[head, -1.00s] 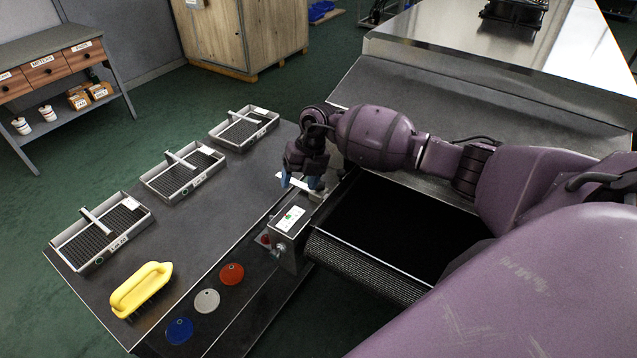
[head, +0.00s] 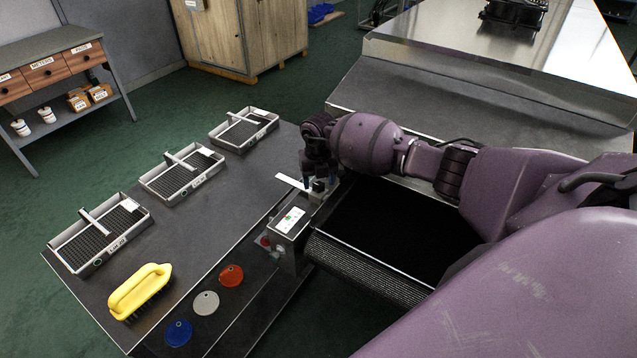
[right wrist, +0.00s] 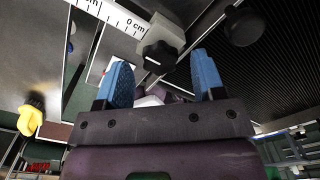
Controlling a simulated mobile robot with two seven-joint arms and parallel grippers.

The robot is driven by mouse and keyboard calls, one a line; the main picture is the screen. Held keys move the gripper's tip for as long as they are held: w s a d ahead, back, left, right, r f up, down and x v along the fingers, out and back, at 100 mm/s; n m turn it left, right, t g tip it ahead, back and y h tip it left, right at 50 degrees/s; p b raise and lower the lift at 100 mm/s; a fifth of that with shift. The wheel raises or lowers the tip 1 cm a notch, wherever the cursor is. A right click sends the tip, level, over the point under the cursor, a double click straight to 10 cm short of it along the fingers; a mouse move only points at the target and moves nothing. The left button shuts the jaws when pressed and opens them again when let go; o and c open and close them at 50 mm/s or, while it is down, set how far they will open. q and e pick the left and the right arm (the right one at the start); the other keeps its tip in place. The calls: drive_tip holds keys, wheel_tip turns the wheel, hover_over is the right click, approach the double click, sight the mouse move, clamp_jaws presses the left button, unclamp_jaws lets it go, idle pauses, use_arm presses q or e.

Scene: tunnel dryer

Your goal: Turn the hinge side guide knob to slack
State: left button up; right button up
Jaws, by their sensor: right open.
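My right gripper (head: 320,182) points down at the belt's near-left corner, by the guide block. In the right wrist view its two blue finger pads are apart, and the open gripper (right wrist: 161,62) is empty. A black lobed knob (right wrist: 160,57) on a grey metal block shows between the fingertips; I cannot tell how deep it sits between them. It appears small and dark in the head view (head: 319,187). A second black knob (right wrist: 243,25) is off to the right. No label shows which knob is hinge side. My left gripper is out of view.
A white width scale (right wrist: 115,17) runs beside the block. A control box (head: 290,221) with a lit screen stands close by. The dark belt (head: 390,228) lies right of it. The bench (head: 225,215) holds several trays, a yellow brush (head: 140,290) and coloured discs.

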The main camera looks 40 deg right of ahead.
drive_tip(key=shift+f, duration=0.6)
drive_tip(key=shift+c, duration=0.4)
drive_tip(key=c, duration=0.8)
drive_tip(key=shift+c, duration=0.2)
